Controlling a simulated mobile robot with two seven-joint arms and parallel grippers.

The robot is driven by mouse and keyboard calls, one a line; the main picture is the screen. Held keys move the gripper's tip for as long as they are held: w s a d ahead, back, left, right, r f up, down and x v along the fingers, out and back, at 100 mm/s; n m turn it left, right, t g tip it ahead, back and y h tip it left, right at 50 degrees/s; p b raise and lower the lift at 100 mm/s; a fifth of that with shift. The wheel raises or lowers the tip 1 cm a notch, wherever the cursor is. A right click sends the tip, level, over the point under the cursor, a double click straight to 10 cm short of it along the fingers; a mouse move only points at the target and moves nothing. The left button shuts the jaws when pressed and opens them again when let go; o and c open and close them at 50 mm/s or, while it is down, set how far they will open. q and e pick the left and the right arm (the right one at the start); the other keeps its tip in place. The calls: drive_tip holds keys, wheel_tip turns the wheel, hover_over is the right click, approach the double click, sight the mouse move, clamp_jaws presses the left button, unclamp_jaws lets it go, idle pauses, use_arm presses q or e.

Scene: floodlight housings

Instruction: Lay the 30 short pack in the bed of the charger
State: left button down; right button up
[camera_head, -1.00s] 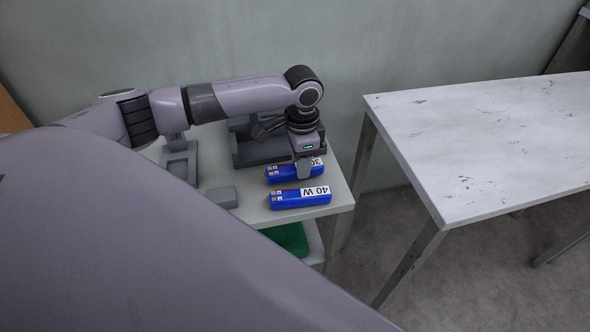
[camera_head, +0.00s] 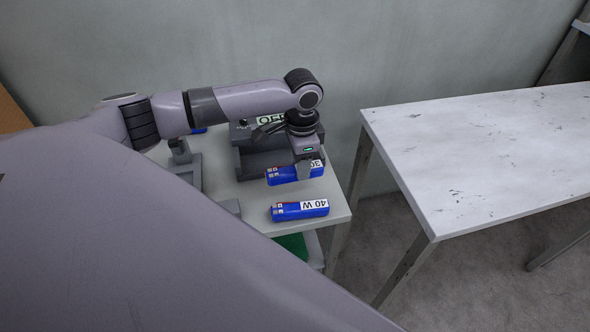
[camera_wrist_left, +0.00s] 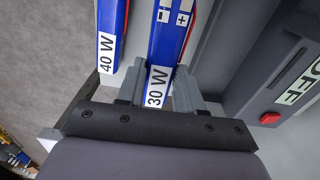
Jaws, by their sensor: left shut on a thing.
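The 30 short pack, a blue pack with a white "30" label (camera_head: 288,175), is at the right of the small table. In the left wrist view the pack (camera_wrist_left: 165,45) lies between the fingers with its "30 W" label toward me. My left gripper (camera_head: 304,170) is shut on it; it also shows in the left wrist view (camera_wrist_left: 158,90). I cannot tell whether the pack touches the table. The charger is probably the dark grey open housing (camera_head: 243,160) behind the gripper, with a label reading about "OFF". My arm partly hides it. My right gripper is not in view.
A blue 40 W pack (camera_head: 300,210) lies in front of the held pack, close beside it. A grey stand (camera_head: 190,170) is left of the housing. A larger bare table (camera_head: 490,150) stands to the right, across a gap.

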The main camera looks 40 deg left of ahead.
use_arm(q)
drive_tip(key=shift+r, duration=2.55)
